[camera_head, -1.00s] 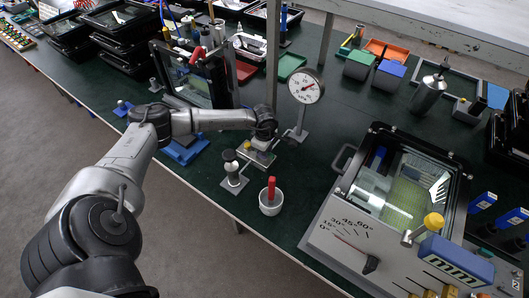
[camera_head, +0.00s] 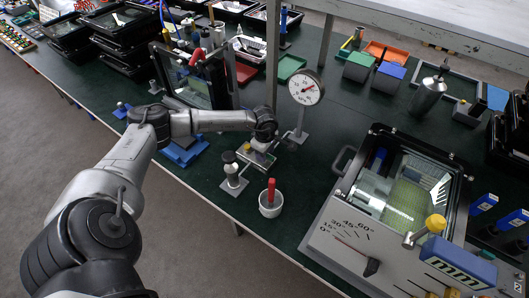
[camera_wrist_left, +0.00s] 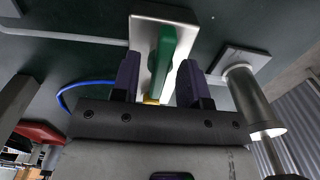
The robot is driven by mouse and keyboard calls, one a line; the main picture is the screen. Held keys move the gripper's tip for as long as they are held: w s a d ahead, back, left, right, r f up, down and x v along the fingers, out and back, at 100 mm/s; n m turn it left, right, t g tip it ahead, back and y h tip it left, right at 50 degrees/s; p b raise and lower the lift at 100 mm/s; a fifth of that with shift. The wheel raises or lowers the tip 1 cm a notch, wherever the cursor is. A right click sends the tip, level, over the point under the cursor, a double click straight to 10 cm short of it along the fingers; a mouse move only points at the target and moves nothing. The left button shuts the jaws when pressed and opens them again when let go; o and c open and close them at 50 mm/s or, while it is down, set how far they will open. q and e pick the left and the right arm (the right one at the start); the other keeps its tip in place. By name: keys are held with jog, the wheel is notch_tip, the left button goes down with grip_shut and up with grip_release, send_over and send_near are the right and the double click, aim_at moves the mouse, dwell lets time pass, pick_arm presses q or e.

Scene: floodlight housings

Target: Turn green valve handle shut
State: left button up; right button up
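The green valve handle (camera_wrist_left: 163,55) shows in the left wrist view as an upright bar in front of a pale base plate (camera_wrist_left: 185,15). My left gripper (camera_wrist_left: 158,72) has its two dark purple fingers on either side of the handle. A bit of yellow shows below the handle. In the head view my left gripper (camera_head: 257,152) is over the valve's plate and mostly hides the handle. My right gripper is in neither view.
A pressure gauge (camera_head: 306,88) on a stand is just right of the gripper. A metal post with a black knob (camera_head: 229,158) and a white cup with a red handle (camera_head: 271,198) stand in front. A large dial box (camera_head: 345,240) is at the right.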

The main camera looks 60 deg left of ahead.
pick_arm(q)
notch_tip(320, 180, up, 14)
jog(key=p, duration=0.1)
jog(key=shift+p, duration=0.4)
dwell(0.3)
jog(key=shift+f, duration=0.1)
dwell(0.4)
